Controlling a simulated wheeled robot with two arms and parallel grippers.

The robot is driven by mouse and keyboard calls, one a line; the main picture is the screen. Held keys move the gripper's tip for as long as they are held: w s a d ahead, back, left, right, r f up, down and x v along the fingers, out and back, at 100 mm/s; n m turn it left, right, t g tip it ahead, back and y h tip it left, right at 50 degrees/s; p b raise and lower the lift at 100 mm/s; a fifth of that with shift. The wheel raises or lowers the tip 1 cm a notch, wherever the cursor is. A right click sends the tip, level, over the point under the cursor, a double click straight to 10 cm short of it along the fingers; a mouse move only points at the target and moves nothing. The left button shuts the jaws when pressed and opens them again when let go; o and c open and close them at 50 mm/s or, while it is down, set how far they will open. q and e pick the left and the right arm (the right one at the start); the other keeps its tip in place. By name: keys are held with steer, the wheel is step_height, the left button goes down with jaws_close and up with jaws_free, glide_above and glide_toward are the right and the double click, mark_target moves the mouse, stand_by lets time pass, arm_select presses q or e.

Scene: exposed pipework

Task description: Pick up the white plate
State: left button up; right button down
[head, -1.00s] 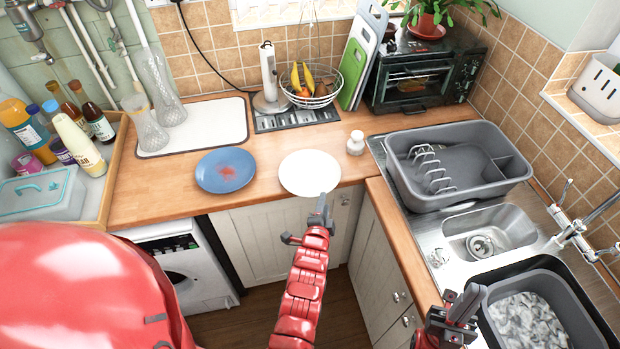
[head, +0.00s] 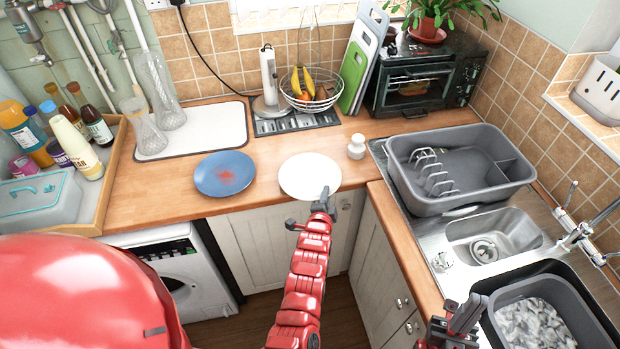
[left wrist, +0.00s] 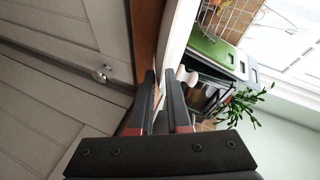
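The white plate (head: 309,175) lies flat on the wooden counter near its front edge, right of the blue plate. My left gripper (head: 308,210) is at the plate's front rim with its fingers apart. One finger overlaps the rim in the head view, and the other is lower, in front of the cabinet. In the left wrist view the plate (left wrist: 178,35) shows edge-on as a white strip running toward the gap between the left fingers (left wrist: 164,88). Contact is not clear. My right gripper (head: 462,312) is empty beside the sink, its fingers apart.
A blue plate (head: 225,174) with a red stain lies to the left. A white shaker (head: 356,147) stands close on the right. A fruit basket (head: 311,92) is behind. A grey dish rack (head: 460,165) stands right, by the sink (head: 495,240).

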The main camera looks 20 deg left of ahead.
arm_select(q)
jaws_close()
stand_by(1.3)
